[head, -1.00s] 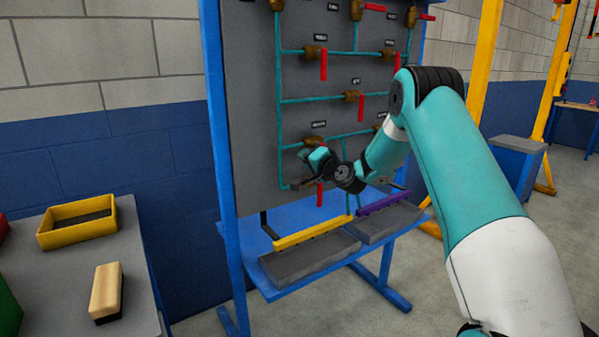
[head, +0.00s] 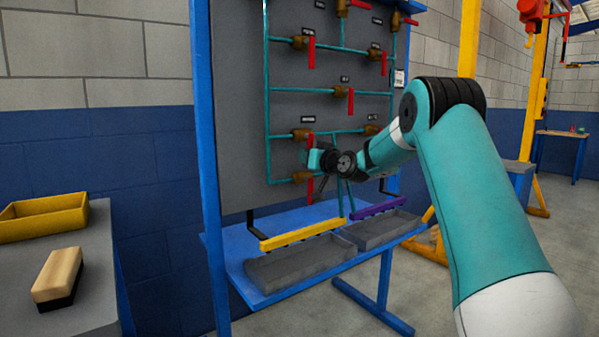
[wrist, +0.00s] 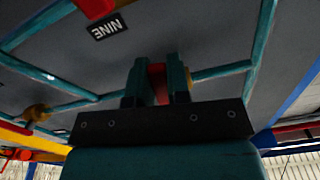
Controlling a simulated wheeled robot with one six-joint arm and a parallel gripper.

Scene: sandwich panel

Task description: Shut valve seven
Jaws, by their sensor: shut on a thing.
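A grey upright panel (head: 235,120) carries teal pipes and several brass valves with red handles. My gripper (head: 312,158) is at the lower left valves, in front of the panel. In the wrist view my gripper (wrist: 158,78) is shut on a red valve handle (wrist: 157,92), with a bit of brass (wrist: 187,78) beside one finger. The label of this held valve is hidden. A label reading NINE (wrist: 107,25) is upside down nearby. The head view labels are too small to read, so I cannot tell which valve is number seven.
A blue shelf (head: 232,262) under the panel holds grey trays (head: 305,262), with a yellow rail (head: 300,236) and a purple rail (head: 380,208) behind them. At left, a grey table (head: 92,300) bears a yellow bin (head: 45,228) and a wood-topped block (head: 58,275).

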